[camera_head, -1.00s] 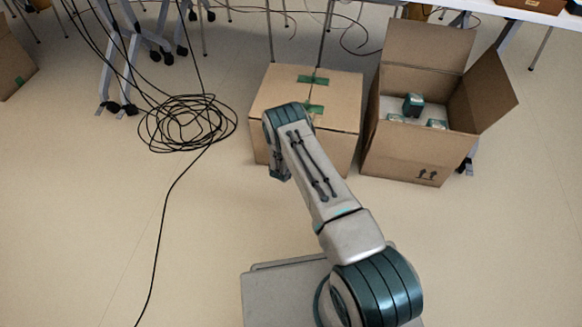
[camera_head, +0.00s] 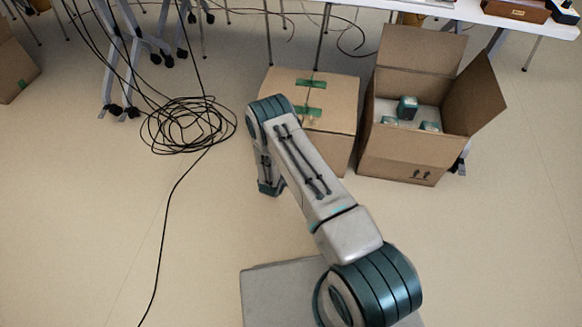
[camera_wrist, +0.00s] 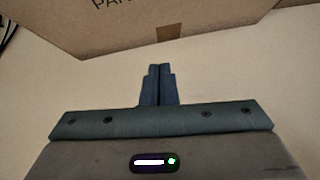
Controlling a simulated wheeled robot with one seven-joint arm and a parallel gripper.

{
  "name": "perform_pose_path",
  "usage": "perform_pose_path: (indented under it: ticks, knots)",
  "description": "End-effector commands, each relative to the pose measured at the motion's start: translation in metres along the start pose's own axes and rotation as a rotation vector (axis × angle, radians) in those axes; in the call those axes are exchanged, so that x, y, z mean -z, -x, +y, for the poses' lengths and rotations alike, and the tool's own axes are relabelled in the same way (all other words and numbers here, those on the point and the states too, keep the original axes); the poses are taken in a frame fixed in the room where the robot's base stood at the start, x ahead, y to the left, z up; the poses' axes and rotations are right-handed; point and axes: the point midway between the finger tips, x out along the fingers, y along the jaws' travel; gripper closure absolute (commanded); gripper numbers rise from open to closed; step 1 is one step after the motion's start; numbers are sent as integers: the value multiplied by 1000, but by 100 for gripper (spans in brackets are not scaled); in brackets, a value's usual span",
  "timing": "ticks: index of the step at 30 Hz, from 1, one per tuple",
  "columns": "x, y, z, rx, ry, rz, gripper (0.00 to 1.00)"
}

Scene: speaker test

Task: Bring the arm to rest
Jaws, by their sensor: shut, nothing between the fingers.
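My arm reaches up and to the left from my base in the head view, with its elbow in front of the closed cardboard box (camera_head: 335,95). The forearm folds down from the elbow, and my gripper is hidden behind the arm there. In the wrist view my gripper (camera_wrist: 160,68) has its two dark fingers together, with nothing between them. It points toward the lower edge of a cardboard box (camera_wrist: 160,22), with bare floor between them.
An open cardboard box (camera_head: 410,155) holding several small teal-and-white items stands at the right. A coil of black cable (camera_head: 188,125) lies on the floor at the left. A white table (camera_head: 450,12) stands behind.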

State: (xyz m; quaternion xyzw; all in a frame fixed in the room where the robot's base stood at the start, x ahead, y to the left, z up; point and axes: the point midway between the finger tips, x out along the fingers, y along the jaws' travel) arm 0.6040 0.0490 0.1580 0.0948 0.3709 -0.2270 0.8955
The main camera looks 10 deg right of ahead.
Motion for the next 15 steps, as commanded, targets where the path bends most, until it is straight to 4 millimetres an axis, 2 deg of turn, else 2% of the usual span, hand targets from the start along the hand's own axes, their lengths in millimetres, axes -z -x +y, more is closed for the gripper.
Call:
perform_pose_path:
  ticks: [1, 6, 15]
  knots:
    - [-2, 10, 0, 0, 1, 0, 100]
    - [-1, 23, 0, 1, 1, 0, 100]
    - [-2, 25, -2, 4, -5, -2, 100]
